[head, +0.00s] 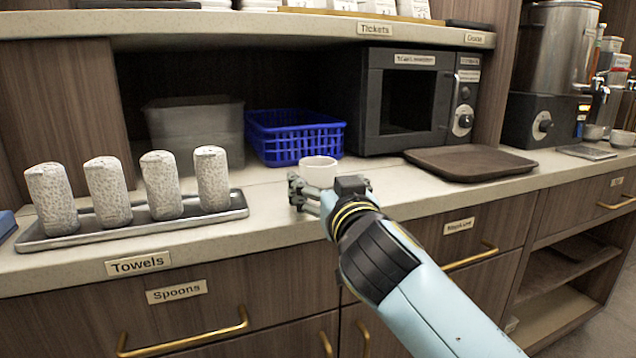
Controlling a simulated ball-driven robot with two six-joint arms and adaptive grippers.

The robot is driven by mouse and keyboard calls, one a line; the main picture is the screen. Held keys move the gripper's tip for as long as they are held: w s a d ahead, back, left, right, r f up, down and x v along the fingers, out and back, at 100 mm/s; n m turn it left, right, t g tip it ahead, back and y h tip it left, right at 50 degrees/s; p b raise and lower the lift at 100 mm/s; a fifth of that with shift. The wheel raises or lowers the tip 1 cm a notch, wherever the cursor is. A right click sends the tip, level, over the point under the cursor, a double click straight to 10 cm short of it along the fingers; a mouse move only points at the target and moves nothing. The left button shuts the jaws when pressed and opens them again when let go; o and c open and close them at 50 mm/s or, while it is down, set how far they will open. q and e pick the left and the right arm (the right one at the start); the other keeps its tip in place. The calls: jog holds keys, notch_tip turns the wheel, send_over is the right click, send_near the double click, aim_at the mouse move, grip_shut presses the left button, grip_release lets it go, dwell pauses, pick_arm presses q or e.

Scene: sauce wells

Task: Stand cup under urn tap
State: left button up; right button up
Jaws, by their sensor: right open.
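A white cup (318,168) stands upright on the counter, left of the microwave and in front of the blue basket. My right gripper (308,191) is open at the near side of the cup and hides its lower part. I cannot tell whether the fingers touch it. The steel urn (557,48) stands on a dark base with a knob at the far right. A tap (598,92) shows at the urn's right side. My left gripper is not in view.
A brown tray (470,162) lies on the counter between the cup and the urn. The blue basket (295,137) and microwave (400,100) stand behind. A metal tray (240,205) with several rolled towels lies left. Small bowls or cups (593,132) stand near the tap.

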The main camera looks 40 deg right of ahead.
aim_at(322, 173)
jog(key=x, duration=0.6)
jog(key=shift+w+r, duration=0.15)
jog(key=c, duration=1.4)
jog(key=shift+r, duration=0.1)
